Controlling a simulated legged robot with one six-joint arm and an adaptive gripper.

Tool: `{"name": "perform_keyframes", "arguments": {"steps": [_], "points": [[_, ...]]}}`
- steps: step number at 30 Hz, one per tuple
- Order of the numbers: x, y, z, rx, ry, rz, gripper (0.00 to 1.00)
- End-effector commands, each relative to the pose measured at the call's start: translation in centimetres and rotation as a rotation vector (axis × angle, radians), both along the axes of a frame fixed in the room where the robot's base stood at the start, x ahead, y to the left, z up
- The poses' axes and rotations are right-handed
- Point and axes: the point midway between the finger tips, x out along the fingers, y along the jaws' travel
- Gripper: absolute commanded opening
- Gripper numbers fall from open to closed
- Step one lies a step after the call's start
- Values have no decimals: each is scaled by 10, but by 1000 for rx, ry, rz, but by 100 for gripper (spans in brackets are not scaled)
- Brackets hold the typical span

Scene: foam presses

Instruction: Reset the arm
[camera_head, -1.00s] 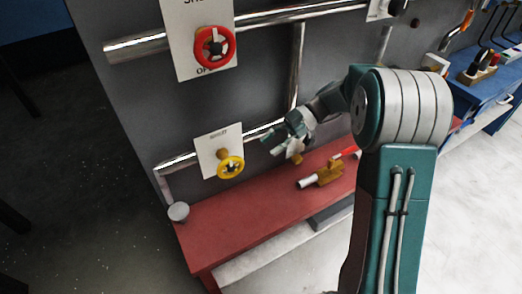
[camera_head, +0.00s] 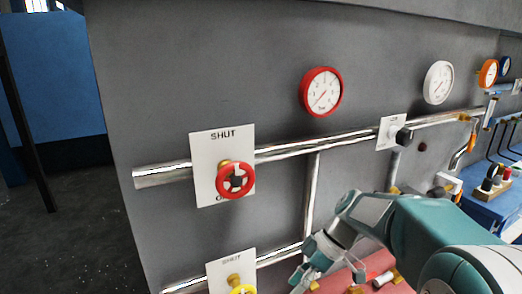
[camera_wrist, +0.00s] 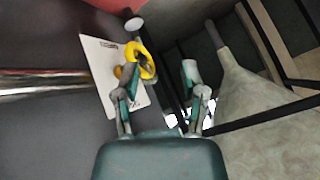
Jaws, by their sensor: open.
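My gripper (camera_head: 311,274) is low in the head view, in front of the grey wall and to the right of the lower white panel. Its fingers are partly cut off by the bottom edge. In the wrist view my gripper (camera_wrist: 162,85) is open, with two separate fingers and nothing between them. The yellow wheel (camera_wrist: 140,60) shows beyond the left finger, and the finger partly overlaps it. The yellow wheel (camera_head: 243,290) is mostly cut off in the head view. My teal arm reaches in from the lower right.
A red wheel (camera_head: 235,180) sits on a white panel marked SHUT. Chrome pipes (camera_head: 281,152) run along the wall. A red gauge (camera_head: 322,91) and a white gauge (camera_head: 438,82) hang above. The red bench (camera_head: 340,281) and blue bench (camera_head: 502,206) stand at right.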

Motion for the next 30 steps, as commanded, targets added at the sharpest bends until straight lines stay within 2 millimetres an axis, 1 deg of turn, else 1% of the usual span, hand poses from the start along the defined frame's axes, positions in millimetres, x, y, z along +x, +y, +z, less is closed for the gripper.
{"name": "perform_keyframes", "arguments": {"steps": [1, 6, 11, 15, 22, 27, 30], "points": [[-10, -2, 6, -57, 4, -53, 54], [-38, -14, 17, -236, 26, -269, 54], [-64, -26, 24, -368, 16, -493, 54], [-84, -37, 29, -447, -10, -705, 54], [-115, -57, 36, -493, -77, -1065, 54], [-134, -70, 38, -457, -132, -1315, 54], [-140, -75, 38, -428, -154, -1416, 54]]}}
